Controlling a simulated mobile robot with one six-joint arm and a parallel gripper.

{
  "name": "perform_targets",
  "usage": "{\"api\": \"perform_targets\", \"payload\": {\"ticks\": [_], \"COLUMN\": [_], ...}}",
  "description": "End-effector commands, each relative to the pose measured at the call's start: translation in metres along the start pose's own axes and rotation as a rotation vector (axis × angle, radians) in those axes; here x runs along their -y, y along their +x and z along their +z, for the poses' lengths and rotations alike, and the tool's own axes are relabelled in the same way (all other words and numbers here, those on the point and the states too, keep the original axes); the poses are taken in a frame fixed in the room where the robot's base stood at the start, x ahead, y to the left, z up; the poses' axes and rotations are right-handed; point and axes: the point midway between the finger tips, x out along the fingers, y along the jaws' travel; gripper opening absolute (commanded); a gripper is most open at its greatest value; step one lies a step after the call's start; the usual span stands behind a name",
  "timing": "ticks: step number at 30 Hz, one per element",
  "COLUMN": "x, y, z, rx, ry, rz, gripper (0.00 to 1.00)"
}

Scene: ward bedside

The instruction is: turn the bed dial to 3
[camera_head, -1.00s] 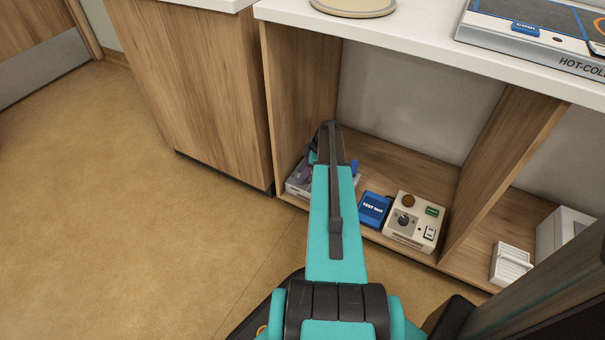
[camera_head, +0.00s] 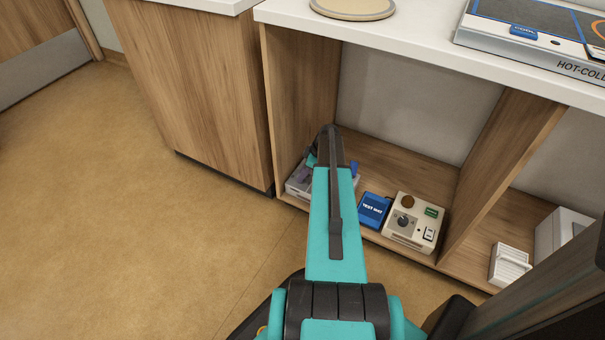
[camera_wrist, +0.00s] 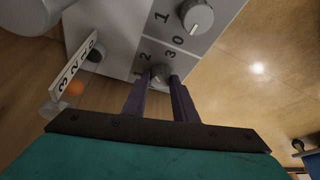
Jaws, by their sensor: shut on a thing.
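A light grey panel with two round dials shows in the wrist view. The upper dial (camera_wrist: 196,16) is clear of my gripper, with a 1 and a 0 printed near it. The lower dial (camera_wrist: 160,72) is between the fingertips of my gripper (camera_wrist: 161,77), which is shut on it. A 2 and a 3 are printed beside this dial; the fingers partly hide it and I cannot read its pointer or name. In the head view, the grey dial unit (camera_head: 296,187) lies on the low shelf at the left, mostly hidden by my arm.
A blue box (camera_head: 373,210) and a cream unit with a knob (camera_head: 410,222) stand right of my arm on the shelf. A wooden divider (camera_head: 500,150) is further right. The wrist view shows a white numbered plate (camera_wrist: 75,68) near the panel. Open floor lies left.

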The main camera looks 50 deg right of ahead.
Motion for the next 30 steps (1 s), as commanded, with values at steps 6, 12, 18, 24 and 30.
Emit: {"api": "perform_targets", "payload": {"ticks": [6, 12, 18, 24, 30], "x": [0.007, 0.0084, 0.0096, 0.0101, 0.0104], "y": [-0.0015, -0.0009, -0.0006, -0.0001, 0.0007], "z": [-0.0008, -0.0007, -0.0017, -0.0019, -0.0025], "rx": [-0.008, -0.016, -0.022, -0.029, -0.033], "ry": [0.164, 0.33, 0.481, 0.615, 0.717], "rz": [0.061, 0.13, 0.192, 0.248, 0.289], "gripper": [0.03, 0.03, 0.03, 0.03, 0.03]}}
